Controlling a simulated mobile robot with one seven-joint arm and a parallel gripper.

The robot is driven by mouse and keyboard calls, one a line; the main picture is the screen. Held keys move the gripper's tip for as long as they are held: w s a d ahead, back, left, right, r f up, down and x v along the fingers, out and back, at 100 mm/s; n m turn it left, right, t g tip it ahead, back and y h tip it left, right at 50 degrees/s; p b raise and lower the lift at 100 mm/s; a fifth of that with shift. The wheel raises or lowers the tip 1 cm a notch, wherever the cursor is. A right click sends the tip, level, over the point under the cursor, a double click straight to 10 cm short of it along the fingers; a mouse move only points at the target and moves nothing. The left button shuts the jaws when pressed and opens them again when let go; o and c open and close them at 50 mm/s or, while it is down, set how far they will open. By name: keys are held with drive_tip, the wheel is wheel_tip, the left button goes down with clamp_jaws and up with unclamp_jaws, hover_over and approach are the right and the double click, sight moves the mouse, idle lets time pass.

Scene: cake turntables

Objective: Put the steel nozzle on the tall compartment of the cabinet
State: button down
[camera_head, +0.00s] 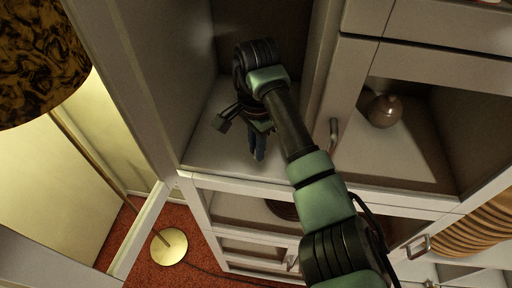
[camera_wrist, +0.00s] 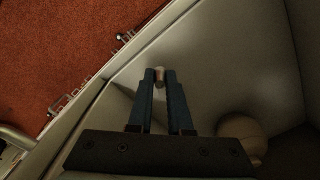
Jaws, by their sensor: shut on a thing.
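My gripper (camera_head: 257,156) reaches down inside the tall open compartment of the cabinet (camera_head: 205,152), over its pale floor. In the wrist view the two blue fingers of my gripper (camera_wrist: 160,84) are shut on the steel nozzle (camera_wrist: 160,75), a small pale, rounded piece between the tips. The compartment floor (camera_wrist: 215,65) shows beyond it. I cannot tell whether the nozzle touches the floor. In the head view the nozzle cannot be made out at the fingertips.
A rounded beige object (camera_wrist: 243,135) is close by at lower right in the wrist view. A brown round vase (camera_head: 382,110) stands in the neighbouring compartment. A handle (camera_head: 334,132) is right of my arm. A lamp (camera_head: 40,60) with a brass base (camera_head: 169,247) stands left.

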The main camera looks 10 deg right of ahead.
sight(257, 166)
wheel_tip(257, 166, down, 3)
drive_tip(key=shift+s+f+p, duration=0.1)
drive_tip(key=shift+f+p, duration=0.05)
drive_tip(key=shift+p, duration=0.6)
drive_tip(key=shift+f, duration=0.25)
drive_tip(key=shift+f, duration=0.2)
drive_tip(key=c, duration=0.8)
unclamp_jaws()
drive_tip(key=shift+r, duration=0.1)
drive_tip(key=shift+c, duration=0.2)
wheel_tip(257, 166, up, 12)
drive_tip(key=b, duration=0.5)
drive_tip(key=shift+r, duration=0.15)
